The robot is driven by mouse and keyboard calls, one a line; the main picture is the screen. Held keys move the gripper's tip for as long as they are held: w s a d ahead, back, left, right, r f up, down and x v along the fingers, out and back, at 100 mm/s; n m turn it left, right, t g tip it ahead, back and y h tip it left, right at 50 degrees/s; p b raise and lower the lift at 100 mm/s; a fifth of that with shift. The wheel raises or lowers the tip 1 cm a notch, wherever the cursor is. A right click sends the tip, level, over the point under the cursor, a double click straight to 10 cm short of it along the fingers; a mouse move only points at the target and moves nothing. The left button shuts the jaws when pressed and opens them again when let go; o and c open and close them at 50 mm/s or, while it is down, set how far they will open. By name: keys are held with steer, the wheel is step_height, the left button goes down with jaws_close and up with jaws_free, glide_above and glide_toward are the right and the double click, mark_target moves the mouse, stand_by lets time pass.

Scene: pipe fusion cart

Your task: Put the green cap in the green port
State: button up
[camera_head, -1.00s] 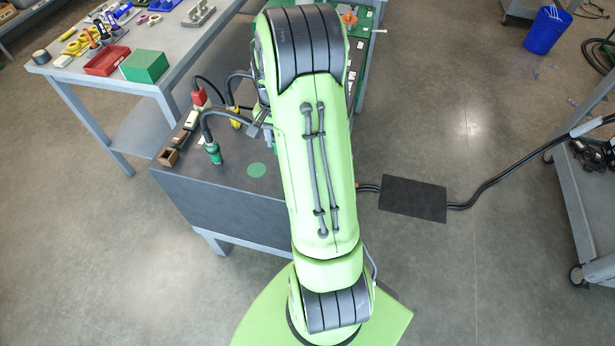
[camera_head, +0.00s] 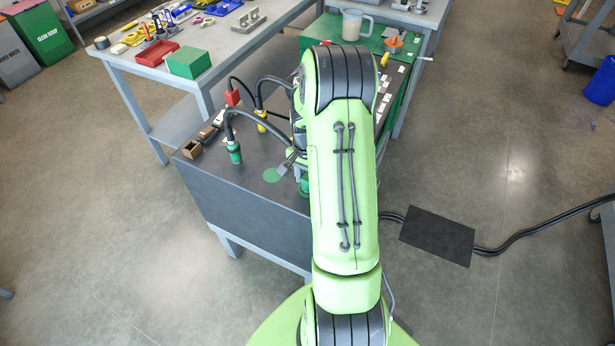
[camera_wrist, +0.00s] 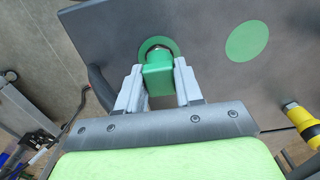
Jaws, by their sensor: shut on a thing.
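My gripper (camera_wrist: 159,72) is shut on the green cap (camera_wrist: 157,78) in the wrist view, one grey finger on each side. The cap lies over a green ring with a metallic rim, which looks like the green port (camera_wrist: 147,46). Whether the cap touches the port, or how deep it sits, I cannot tell. In the head view my arm hides most of the gripper. A green piece (camera_head: 304,186) shows beside the arm there; I cannot tell whether it is cap or port.
A flat green disc (camera_head: 270,175) marks the dark cart top (camera_head: 245,183). A green hose connector (camera_head: 234,151) and a yellow connector (camera_head: 261,119) stand to its left and behind. The yellow one shows at right in the wrist view (camera_wrist: 304,120). A red tray (camera_head: 158,53) lies on the grey bench.

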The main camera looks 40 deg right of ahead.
steer(key=shift+s+f, duration=0.1)
steer(key=o, duration=1)
step_height(320, 180, up, 12)
steer(key=p, duration=0.3)
steer(key=a+r+n+t, duration=0.1)
steer(key=a+r+n, duration=0.2)
steer(key=a+r, duration=0.4)
steer(key=s+a+r+n+t, duration=0.2)
steer(key=s+a+r+n, duration=0.1)
steer(key=s+a+n, duration=0.2)
steer(key=s+a+r+n+t, duration=0.2)
steer(key=s+a+r+n, duration=0.2)
steer(key=s+a, duration=0.6)
steer(key=shift+s+a+r+n+t, duration=0.3)
steer(key=shift+a+n, duration=0.25)
steer(key=shift+n, duration=0.45)
